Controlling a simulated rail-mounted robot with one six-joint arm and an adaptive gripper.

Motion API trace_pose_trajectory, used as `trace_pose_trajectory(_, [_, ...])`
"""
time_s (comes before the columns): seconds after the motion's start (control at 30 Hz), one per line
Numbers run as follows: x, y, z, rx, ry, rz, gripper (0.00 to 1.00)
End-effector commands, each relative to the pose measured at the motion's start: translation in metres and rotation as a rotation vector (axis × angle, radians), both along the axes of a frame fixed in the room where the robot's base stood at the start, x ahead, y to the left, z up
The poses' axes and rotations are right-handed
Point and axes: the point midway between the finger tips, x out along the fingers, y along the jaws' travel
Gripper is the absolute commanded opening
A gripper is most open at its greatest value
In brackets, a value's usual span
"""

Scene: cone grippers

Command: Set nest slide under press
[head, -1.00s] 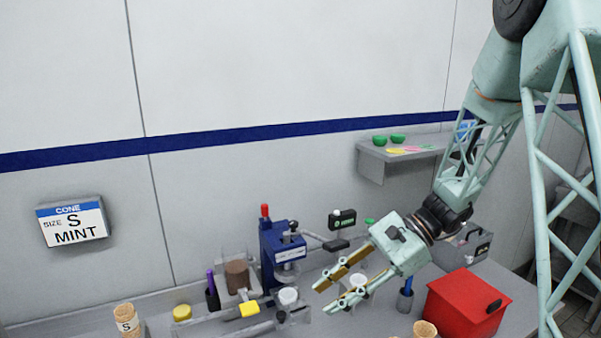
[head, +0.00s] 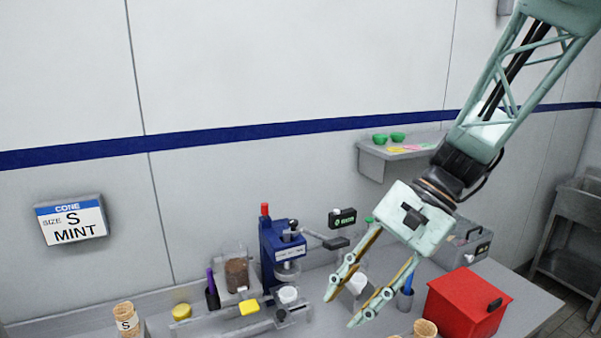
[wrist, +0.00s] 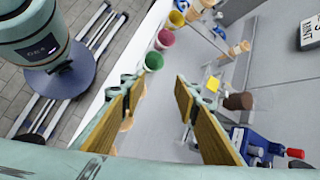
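The blue press (head: 283,256) with a red-topped post stands at the back of the counter. The nest slide (head: 245,315) is a grey rail in front of it, with a yellow block (head: 249,307) on it and a white round piece (head: 288,295) near the press. The press (wrist: 265,148) also shows at the lower right of the wrist view, and the yellow block (wrist: 212,84) shows beyond the fingers. My gripper (head: 345,309) is open and empty, pointing down over the counter to the right of the press. It touches nothing that I can see.
A red box (head: 466,305) stands to the right. A brown-filled clear container (head: 237,273), a yellow lid (head: 181,312) and a cone (head: 126,318) are on the left. A wall shelf (head: 385,153) holds green bowls. A sign (head: 72,220) reads cone size S mint.

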Motion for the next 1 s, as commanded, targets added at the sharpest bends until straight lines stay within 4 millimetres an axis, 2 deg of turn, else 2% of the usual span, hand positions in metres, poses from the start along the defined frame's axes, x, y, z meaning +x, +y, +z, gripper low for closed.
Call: trace_pose_trajectory(1.0, [-0.1, -0.042, 0.052, -0.259, -0.306, 0.279, 0.29])
